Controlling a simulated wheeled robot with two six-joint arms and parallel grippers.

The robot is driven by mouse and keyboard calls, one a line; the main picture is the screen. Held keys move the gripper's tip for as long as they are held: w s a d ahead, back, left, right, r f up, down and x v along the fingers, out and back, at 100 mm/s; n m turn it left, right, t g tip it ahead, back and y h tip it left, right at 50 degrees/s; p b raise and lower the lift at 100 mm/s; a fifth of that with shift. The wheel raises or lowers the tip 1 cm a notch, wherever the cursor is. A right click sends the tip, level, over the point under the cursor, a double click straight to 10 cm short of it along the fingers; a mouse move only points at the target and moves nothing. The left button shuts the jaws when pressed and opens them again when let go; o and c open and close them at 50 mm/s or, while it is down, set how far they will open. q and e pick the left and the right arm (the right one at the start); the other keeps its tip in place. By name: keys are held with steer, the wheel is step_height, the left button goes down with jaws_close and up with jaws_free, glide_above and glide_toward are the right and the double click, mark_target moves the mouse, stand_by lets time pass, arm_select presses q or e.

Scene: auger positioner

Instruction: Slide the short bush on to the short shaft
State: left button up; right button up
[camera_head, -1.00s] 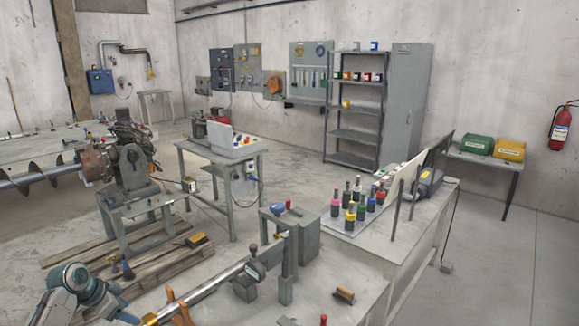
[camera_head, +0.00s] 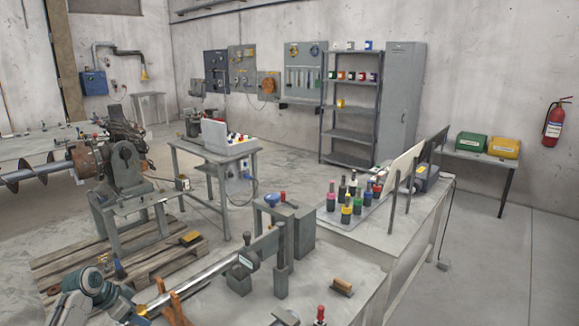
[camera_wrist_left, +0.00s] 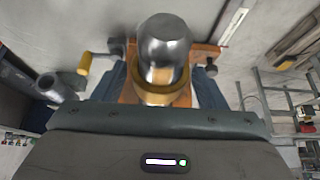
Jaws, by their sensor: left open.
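The short shaft (camera_head: 205,274) is a polished steel bar lying over the near bench, with its near end at the lower left. A brass ring that looks like the short bush (camera_head: 142,310) is at that near end. In the left wrist view the brass bush (camera_wrist_left: 165,88) shows with the rounded steel shaft (camera_wrist_left: 165,42) beyond it. I cannot tell how far it is on the shaft. My left gripper (camera_wrist_left: 163,88) is open, with a dark finger on each side of the bush; it also shows at the lower left of the head view (camera_head: 136,308). My right gripper is not in view.
An orange support (camera_head: 174,308) stands at the shaft's near part. A grey block fixture (camera_head: 282,262) is at its far part. A wooden-handled brush (camera_head: 342,287) lies on the bench. A wooden pallet (camera_head: 75,245) is on the floor to the left.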

arm_select(q)
steer(key=c, duration=0.9)
steer(key=shift+r+p, duration=0.1)
steer(key=shift+p, duration=0.5)
